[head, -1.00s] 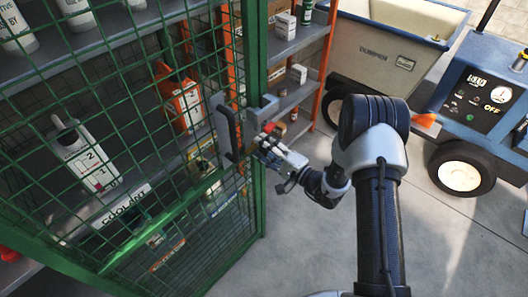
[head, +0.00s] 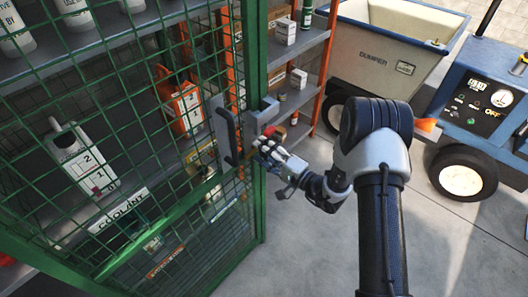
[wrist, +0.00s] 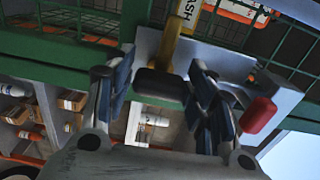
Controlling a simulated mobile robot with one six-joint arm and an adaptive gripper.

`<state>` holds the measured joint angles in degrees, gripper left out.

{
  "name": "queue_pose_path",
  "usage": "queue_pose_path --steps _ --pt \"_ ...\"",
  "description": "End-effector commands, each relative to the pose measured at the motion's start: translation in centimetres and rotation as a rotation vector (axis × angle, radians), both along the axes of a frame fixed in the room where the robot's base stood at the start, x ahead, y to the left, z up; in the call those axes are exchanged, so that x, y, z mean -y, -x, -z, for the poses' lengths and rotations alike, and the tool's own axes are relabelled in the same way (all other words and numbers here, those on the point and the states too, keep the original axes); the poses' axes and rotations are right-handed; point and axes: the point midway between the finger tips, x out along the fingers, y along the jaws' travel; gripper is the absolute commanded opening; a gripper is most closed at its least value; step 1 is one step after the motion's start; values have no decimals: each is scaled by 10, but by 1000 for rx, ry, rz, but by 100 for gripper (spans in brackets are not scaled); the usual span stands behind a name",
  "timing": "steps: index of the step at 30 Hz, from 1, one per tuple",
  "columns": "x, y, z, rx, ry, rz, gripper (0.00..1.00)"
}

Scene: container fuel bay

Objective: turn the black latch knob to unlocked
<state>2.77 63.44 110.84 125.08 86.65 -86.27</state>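The black latch knob (wrist: 161,86) shows in the wrist view as a dark bar between the fingers of my gripper (wrist: 160,75). The fingers are apart, one at each side of the knob; I cannot tell whether either touches it. In the head view my gripper (head: 264,150) is at the edge of the green mesh door, just below the grey latch housing (head: 262,113). The knob is not clearly visible in that view. A red piece (wrist: 259,115) sits right of the fingers in the wrist view.
A dark pull handle (head: 228,136) stands on the green mesh door (head: 255,60), left of the latch. Shelves with bottles and a white coolant jug (head: 82,160) are behind the mesh. A dumper cart (head: 385,60) is at the right. The floor between is clear.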

Motion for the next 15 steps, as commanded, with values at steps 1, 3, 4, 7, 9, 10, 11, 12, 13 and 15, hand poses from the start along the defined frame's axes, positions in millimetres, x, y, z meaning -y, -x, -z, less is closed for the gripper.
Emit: queue_pose_path --steps 1,3,4,7,9,10,11,12,13,15 --pt "0 0 0 0 0 0 56" --pt "0 0 0 -1 -1 0 61" --pt "0 0 0 0 -1 0 63" --pt "0 0 0 0 -1 0 63" --pt "0 0 0 0 -1 0 63" --pt "0 0 0 0 -1 0 63" --pt "0 0 0 0 -1 0 63" --pt "0 0 0 0 -1 0 63" --pt "0 0 0 0 -1 0 63" --pt "2 1 0 -1 -2 0 63"
